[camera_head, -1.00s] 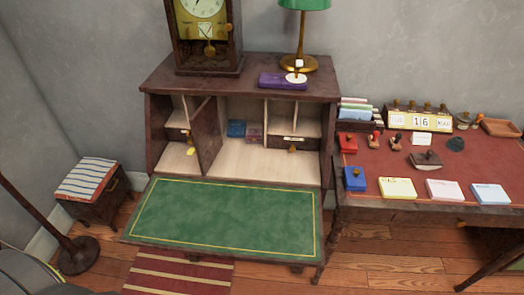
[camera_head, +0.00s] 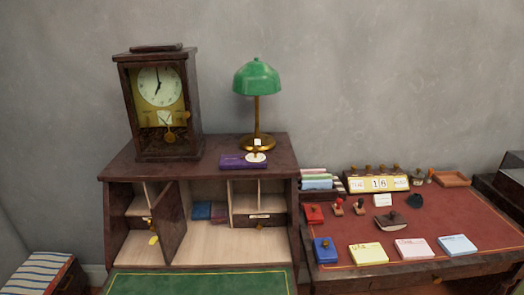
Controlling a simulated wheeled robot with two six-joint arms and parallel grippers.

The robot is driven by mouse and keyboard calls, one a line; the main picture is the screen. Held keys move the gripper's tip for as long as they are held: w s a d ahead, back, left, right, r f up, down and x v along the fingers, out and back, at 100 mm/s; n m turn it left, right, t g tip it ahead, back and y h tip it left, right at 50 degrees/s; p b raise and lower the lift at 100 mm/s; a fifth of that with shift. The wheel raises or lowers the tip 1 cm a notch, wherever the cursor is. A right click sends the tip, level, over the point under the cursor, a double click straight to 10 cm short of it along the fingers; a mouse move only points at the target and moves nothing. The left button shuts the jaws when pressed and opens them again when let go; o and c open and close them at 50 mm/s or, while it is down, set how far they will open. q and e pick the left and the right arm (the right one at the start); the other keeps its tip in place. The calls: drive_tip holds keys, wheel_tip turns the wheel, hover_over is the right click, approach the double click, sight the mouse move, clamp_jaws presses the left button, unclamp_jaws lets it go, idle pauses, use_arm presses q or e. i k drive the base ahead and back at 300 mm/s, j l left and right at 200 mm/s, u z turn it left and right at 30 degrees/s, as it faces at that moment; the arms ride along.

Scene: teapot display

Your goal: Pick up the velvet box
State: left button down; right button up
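A flat purple box (camera_head: 237,162) lies on top of the wooden secretary desk (camera_head: 113,162), in front of the green lamp; it may be the velvet box. A small white tag and a round white piece sit at its right end. Inside the desk's open middle compartment are a small blue box (camera_head: 201,210) and a small dull purple box (camera_head: 220,213); I cannot tell from here whether either is velvet. Neither of my grippers shows in the head view.
A pendulum clock (camera_head: 159,100) and a green lamp (camera_head: 256,80) stand on the desk top. A small compartment door (camera_head: 173,222) hangs open. The green writing flap (camera_head: 200,284) is clear. A red-topped table (camera_head: 450,215) with stamps and note pads stands to the right.

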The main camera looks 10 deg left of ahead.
sight(218, 216)
drive_tip(key=i+j+z, duration=0.25)
drive_tip(key=j, duration=1.2)
drive_tip(key=j+z, duration=0.25)
drive_tip(key=j, duration=1.2)
